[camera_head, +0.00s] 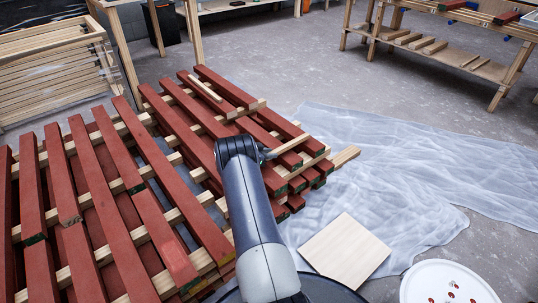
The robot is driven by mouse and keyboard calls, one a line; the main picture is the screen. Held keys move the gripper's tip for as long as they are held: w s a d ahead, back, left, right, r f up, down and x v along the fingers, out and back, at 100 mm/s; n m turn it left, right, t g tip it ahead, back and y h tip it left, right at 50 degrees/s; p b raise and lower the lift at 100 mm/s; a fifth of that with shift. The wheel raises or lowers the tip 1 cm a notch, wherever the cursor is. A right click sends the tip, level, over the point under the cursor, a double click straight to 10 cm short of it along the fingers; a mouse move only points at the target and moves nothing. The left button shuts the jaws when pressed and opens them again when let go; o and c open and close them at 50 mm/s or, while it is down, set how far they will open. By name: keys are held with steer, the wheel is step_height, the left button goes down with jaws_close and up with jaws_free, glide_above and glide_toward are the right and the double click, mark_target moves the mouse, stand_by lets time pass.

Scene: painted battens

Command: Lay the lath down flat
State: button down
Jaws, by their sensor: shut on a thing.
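My gripper (264,153) is at the end of my dark arm, over the right part of the stack of red battens. My own wrist hides most of its fingers. It is shut on a thin pale wooden lath (290,146), which sticks out to the right and slants upward in the picture. The lath's near end is hidden by the gripper, and I cannot tell whether it touches the battens below. Another short pale strip (205,89) lies on the red battens further back.
Red painted battens (96,170) lie in rows across pale cross strips at left and centre. A crumpled translucent sheet (400,170), a square wooden board (345,250) and a white round lid (447,285) lie at right. Workbenches (445,45) stand behind. Grey floor between is clear.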

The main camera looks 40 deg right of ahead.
steer(key=shift+f, duration=0.25)
steer(key=shift+f, duration=0.35)
steer(key=c, duration=1.2)
jaws_free()
steer(key=shift+r, duration=0.1)
steer(key=shift+r, duration=0.3)
steer(key=p+v, duration=0.1)
steer(key=v, duration=0.2)
steer(key=p+v, duration=0.2)
steer(key=v, duration=0.2)
steer(key=p+v, duration=0.1)
steer(key=v, duration=0.3)
steer(key=shift+d+r, duration=0.2)
steer(key=shift+r, duration=0.05)
steer(key=shift+a+r+p, duration=0.15)
steer(key=shift+a+p, duration=0.2)
steer(key=shift+a, duration=0.3)
steer(key=shift+d, duration=0.1)
